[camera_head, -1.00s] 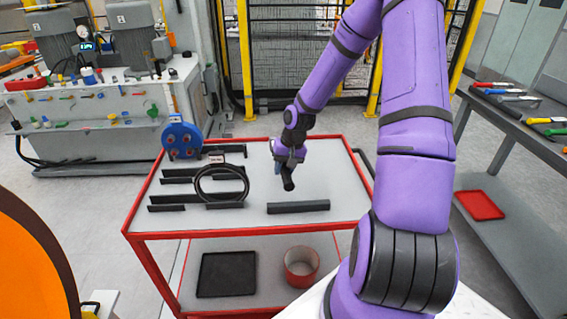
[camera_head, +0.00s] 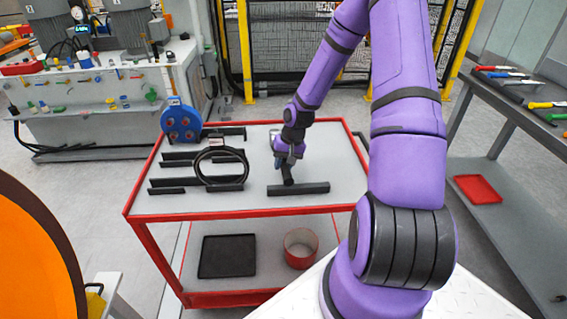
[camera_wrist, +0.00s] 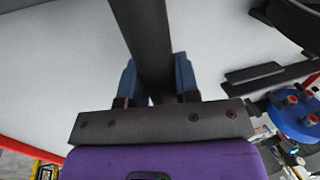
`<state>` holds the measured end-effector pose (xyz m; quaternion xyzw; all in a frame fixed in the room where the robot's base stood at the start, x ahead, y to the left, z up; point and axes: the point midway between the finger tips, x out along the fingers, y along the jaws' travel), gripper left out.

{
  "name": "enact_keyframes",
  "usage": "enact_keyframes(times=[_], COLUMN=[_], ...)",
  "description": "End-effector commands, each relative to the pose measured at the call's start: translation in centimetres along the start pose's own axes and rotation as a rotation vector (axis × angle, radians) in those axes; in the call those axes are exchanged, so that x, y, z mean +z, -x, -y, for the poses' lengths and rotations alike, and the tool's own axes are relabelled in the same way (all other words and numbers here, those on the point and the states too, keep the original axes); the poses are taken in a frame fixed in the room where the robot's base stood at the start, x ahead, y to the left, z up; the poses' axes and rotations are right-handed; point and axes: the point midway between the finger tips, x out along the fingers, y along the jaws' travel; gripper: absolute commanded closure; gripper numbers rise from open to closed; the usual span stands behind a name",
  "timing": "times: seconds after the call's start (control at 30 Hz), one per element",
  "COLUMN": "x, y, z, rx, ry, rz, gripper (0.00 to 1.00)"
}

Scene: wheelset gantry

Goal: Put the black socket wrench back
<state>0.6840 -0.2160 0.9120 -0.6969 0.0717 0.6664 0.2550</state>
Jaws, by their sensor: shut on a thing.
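My gripper (camera_head: 287,160) is over the right part of the red-edged cart's grey top. In the wrist view its two blue fingers (camera_wrist: 157,82) are shut on a long dark bar, which I take to be the black socket wrench (camera_wrist: 148,40). The wrench runs away from the fingers to the top edge of that view, and its far end is out of frame. In the head view its dark lower part (camera_head: 288,179) shows below my gripper, at the back edge of a black bar-shaped rest (camera_head: 310,188). I cannot tell whether they touch.
The lower shelf holds a black tray (camera_head: 228,256) and a red round container (camera_head: 300,262).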

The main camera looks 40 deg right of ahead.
Motion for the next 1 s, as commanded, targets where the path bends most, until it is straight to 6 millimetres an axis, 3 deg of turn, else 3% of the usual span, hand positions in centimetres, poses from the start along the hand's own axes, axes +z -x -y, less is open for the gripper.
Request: enact_keyframes(times=[0.87, 0.9, 1.0], x=[-0.1, -0.1, -0.1], y=[-1.1, -1.1, -1.1], z=[-0.3, -0.3, -0.3], rx=[0.000, 0.000, 0.000], ry=[0.000, 0.000, 0.000], rz=[-0.001, -0.001, -0.001], gripper=[0.99, 0.61, 0.41])
